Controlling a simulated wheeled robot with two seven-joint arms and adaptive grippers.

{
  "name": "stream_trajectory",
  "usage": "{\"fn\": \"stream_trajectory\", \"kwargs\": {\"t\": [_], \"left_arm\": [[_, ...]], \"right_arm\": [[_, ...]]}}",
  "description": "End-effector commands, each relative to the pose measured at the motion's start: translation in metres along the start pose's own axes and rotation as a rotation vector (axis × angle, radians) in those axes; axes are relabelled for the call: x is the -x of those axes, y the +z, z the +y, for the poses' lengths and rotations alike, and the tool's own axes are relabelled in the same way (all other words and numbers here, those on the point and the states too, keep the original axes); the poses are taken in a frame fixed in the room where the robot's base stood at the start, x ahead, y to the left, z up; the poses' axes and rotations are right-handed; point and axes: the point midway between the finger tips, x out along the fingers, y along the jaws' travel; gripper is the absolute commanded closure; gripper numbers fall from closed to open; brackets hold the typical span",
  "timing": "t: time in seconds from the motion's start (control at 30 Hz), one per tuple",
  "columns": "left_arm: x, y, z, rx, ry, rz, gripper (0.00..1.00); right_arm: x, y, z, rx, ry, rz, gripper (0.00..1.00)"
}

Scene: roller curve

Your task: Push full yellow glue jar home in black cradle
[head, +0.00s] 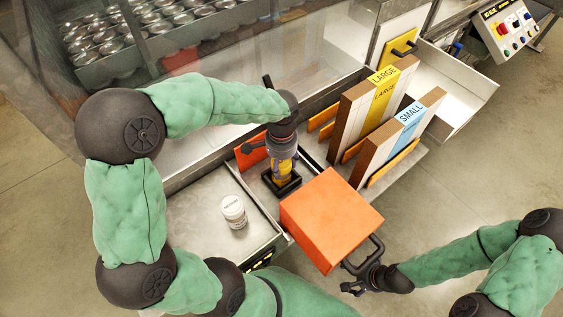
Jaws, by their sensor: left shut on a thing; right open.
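A yellow glue jar (282,167) stands upright at the black cradle (281,188) near the middle of the head view. My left gripper (281,150) comes down from above and is shut on the jar. The gripper hides the jar's top, and I cannot tell how deep the jar sits in the cradle. My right gripper (361,286) is open at the lower right, near the black handle (366,256) of an orange box (331,216). I cannot tell whether it touches the handle.
A white jar (233,211) stands in the metal tray to the left. An orange plate (250,151) is behind the cradle. Boards marked LARGE (382,75) and SMALL (411,113) stand at right. A control box (506,28) is top right. Cans (100,40) sit behind glass at top left.

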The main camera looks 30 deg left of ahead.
Motion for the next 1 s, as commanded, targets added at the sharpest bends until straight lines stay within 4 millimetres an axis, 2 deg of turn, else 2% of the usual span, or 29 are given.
{"fn": "stream_trajectory", "kwargs": {"t": [0.33,0.37,0.43,0.7,0.77,0.8,1.0], "left_arm": [[0.0002,-0.0003,-0.0003,0.0,-0.001,0.001,0.84],[0.0002,-0.0003,-0.0003,0.0,-0.001,0.001,0.38],[0.0003,-0.0003,-0.0003,0.0,-0.001,0.001,0.19],[-0.0001,-0.0001,-0.0001,0.0,0.0,0.001,0.16],[-0.0004,0.0001,0.0001,0.0,0.0,0.0,0.02],[-0.0005,0.0001,0.0001,0.0,0.0,0.0,0.0],[-0.0004,0.0,0.0,0.0,0.0,0.0,0.0]], "right_arm": [[-0.0001,0.0,0.0,0.0,0.0,0.0,0.21],[-0.0001,0.0,0.0,0.0,0.0,0.0,0.21],[-0.0001,0.0,0.0,0.0,0.0,0.0,0.21],[-0.0001,0.0,0.0001,0.0,0.0,0.0,0.21],[-0.0002,0.0,0.0001,0.0,0.0,0.0,0.21],[-0.0002,0.0,0.0001,0.0,0.0,0.0,0.21],[-0.0002,0.0,0.0001,0.0,0.0,0.0,0.21]]}}
